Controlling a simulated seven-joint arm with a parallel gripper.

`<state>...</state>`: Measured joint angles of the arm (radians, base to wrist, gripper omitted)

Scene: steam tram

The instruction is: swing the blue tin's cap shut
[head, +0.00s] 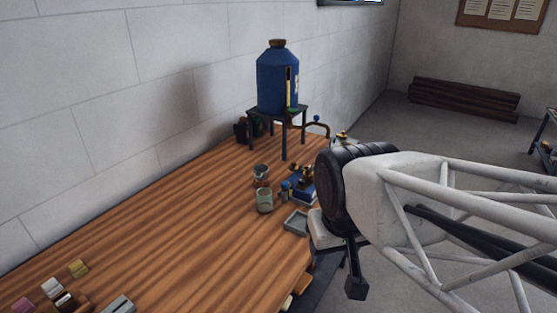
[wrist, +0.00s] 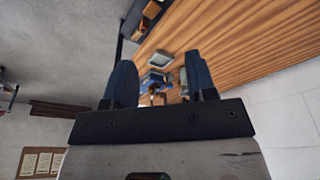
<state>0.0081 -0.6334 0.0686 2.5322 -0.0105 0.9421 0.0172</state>
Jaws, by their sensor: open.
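A small blue item with brass-coloured parts (head: 301,190) stands near the table's right edge, beside a smaller blue piece (head: 285,189). I cannot tell which of these is the blue tin, and no cap or its position can be made out. In the wrist view the blue item (wrist: 156,79) shows between the fingers, beyond them. My gripper (wrist: 160,64) is open and empty, apart from it. In the head view one dark finger (head: 355,276) hangs past the table's edge. My arm hides part of the table's right side.
A big blue tank (head: 277,82) with a brown stopper and pipe stands on a dark stand at the back. Two cups (head: 264,201) and a grey tray (head: 296,222) are close by. Small blocks (head: 78,268) lie front left. The middle of the wooden table (head: 180,230) is clear.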

